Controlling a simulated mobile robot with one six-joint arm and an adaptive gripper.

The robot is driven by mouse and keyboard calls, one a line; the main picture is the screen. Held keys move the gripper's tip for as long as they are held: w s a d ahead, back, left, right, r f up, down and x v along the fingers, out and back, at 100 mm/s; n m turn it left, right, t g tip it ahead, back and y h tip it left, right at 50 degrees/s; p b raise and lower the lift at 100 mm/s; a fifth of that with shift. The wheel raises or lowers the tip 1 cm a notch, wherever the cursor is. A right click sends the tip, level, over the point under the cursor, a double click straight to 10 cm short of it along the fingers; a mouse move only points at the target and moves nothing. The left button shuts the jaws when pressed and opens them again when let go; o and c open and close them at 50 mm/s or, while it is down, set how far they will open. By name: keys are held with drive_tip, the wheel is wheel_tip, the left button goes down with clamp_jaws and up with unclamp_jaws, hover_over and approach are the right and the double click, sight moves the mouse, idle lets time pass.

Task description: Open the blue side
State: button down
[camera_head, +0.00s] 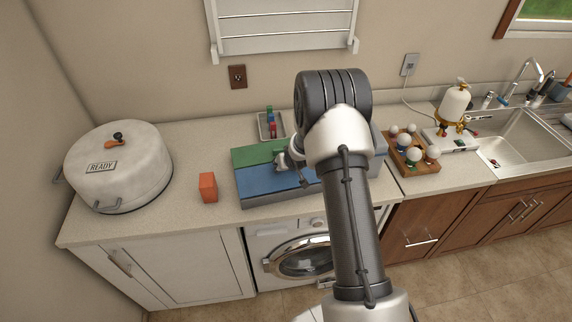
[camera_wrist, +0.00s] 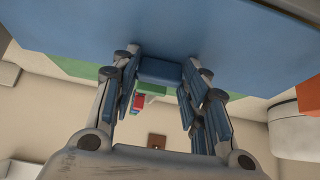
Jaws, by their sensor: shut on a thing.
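A low box on the counter has a green side (camera_head: 257,153) at the back and a blue side (camera_head: 265,180) at the front. The blue panel fills the top of the wrist view (camera_wrist: 150,25). My gripper (camera_head: 284,162) is at the box, near where green meets blue, partly hidden by my arm. In the wrist view, my gripper's fingers (camera_wrist: 161,62) stand on both sides of a small blue handle (camera_wrist: 160,72) and are shut on it. A small green handle (camera_wrist: 152,89) shows beyond it.
An orange block (camera_head: 208,187) stands left of the box, with a large white pot (camera_head: 118,165) farther left. A small tray (camera_head: 263,126) with colored blocks sits behind the box. A wooden tray (camera_head: 422,168) with several balls is at the right, before the sink (camera_head: 515,155).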

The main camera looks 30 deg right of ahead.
drive_tip(key=shift+f, duration=0.1)
drive_tip(key=c, duration=0.9)
unclamp_jaws()
drive_tip(key=v, duration=1.2)
